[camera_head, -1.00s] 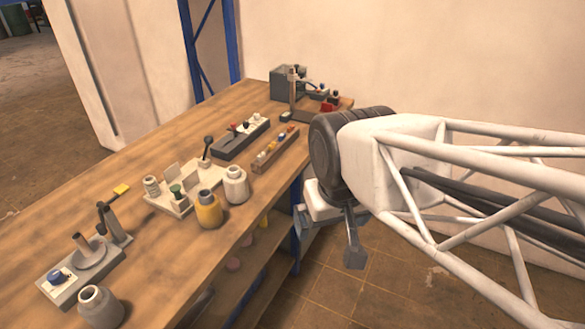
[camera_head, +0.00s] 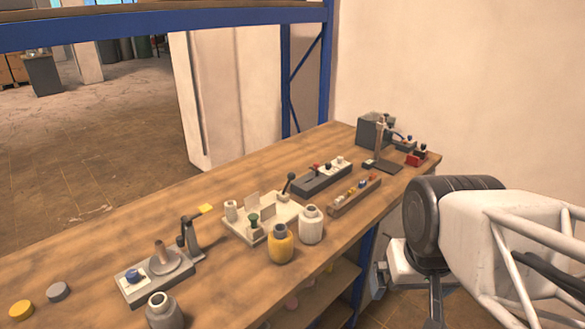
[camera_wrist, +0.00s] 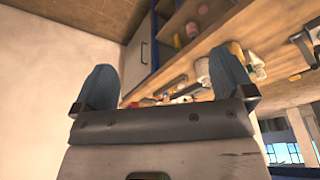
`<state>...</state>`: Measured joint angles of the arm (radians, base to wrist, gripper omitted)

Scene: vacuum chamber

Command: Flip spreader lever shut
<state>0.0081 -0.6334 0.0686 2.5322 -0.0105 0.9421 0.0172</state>
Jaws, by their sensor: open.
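Two lever-like parts stand on the bench; I cannot tell which is the spreader lever. One is a dark arm with a yellow tip (camera_head: 205,208) on the grey-based fixture (camera_head: 135,292), which carries a round disc, a post and a blue knob. The other is a black-knobbed lever (camera_head: 290,182), tilted up at the back right corner of a cream fixture (camera_head: 240,234). My gripper (camera_wrist: 163,82) is open and empty in the wrist view, its blue-grey fingertips wide apart. In the head view it hangs off the bench's right side, partly hidden, away from both levers.
A yellow jar (camera_head: 281,246), a white jar (camera_head: 311,226) and a grey jar (camera_head: 163,312) stand along the bench's near edge. A dark switch box (camera_head: 322,178), a wooden rack (camera_head: 355,195) and a stand (camera_head: 380,160) are farther back. The back left bench top is clear.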

